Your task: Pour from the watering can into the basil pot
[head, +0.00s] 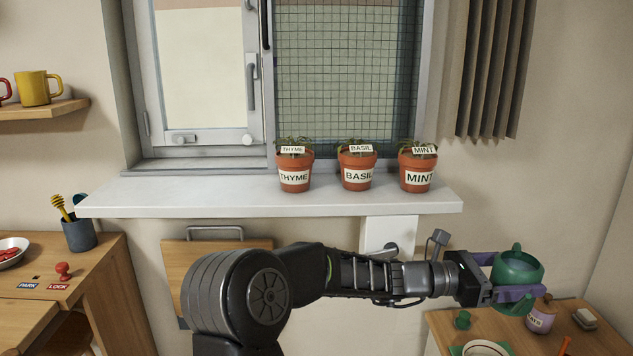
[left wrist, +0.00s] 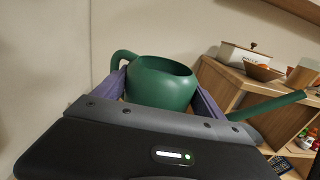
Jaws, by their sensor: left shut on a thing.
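The green watering can (head: 517,269) is at the right of the head view, raised above the right-hand wooden table. My left gripper (head: 513,294) is shut on it, with purple fingers on either side of its body. In the left wrist view the can (left wrist: 160,82) shows its open top, its handle on the left and its long spout pointing right. My right gripper is not in view.
The thyme pot (head: 294,169) and mint pot (head: 417,169) flank the basil pot closely. The window frame (head: 205,148) is behind them. The right table (head: 445,330) holds a purple-and-white jar (head: 540,316) and a bowl (head: 486,348). The sill's left half is clear.

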